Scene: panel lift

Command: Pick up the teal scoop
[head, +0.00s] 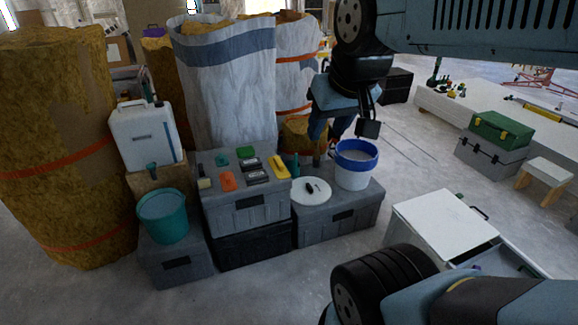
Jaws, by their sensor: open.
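A small teal upright thing (294,162) shows at the right rear of the tool-topped grey case. It may be the teal scoop, but it is too small and partly hidden to be sure. My gripper (343,133) hangs from the upper right, with its jaws apart and nothing seen between them. In the picture it is right of and above the teal thing, over the area of the white bucket with the blue rim (356,175). The exact distance between them cannot be told.
A grey case (245,213) bears several small tools. A white round lid (311,191) lies on the lower grey case (337,226). A teal bucket (163,217) and white jug (143,138) stand left. Tall sacks (225,90) stand behind. Open floor lies right, beyond a white cabinet (444,227).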

